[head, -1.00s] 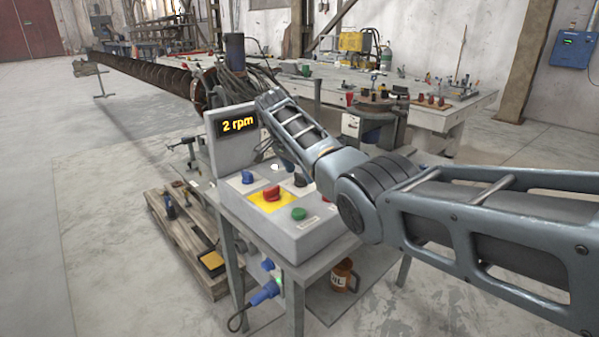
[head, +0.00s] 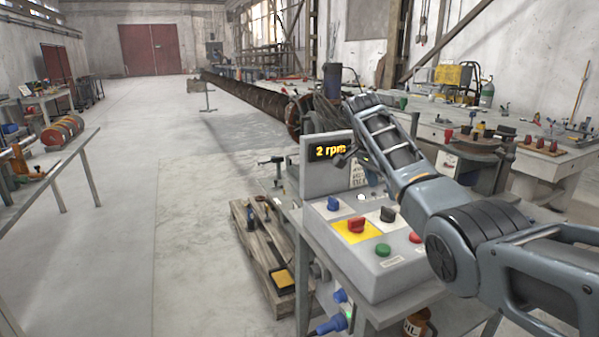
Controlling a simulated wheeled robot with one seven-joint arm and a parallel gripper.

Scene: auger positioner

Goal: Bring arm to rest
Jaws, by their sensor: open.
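My arm reaches in from the right in the head view, over the control box (head: 375,270), and bends up and back towards the display. My gripper (head: 343,158) shows only as a small dark shape in front of the display panel (head: 316,180), beside its "2 rpm" readout. It is open, and I see nothing held in it. Part of it is hidden by my arm. The box carries a red knob (head: 356,225) on a yellow plate, a green button (head: 383,250), a blue knob (head: 333,203) and a black knob (head: 388,214).
A long auger (head: 250,93) runs away behind the box. A wooden pallet (head: 262,250) with tools lies left of the stand. A workbench (head: 545,165) stands behind my arm on the right. The floor (head: 190,200) to the left is clear up to another table (head: 50,170).

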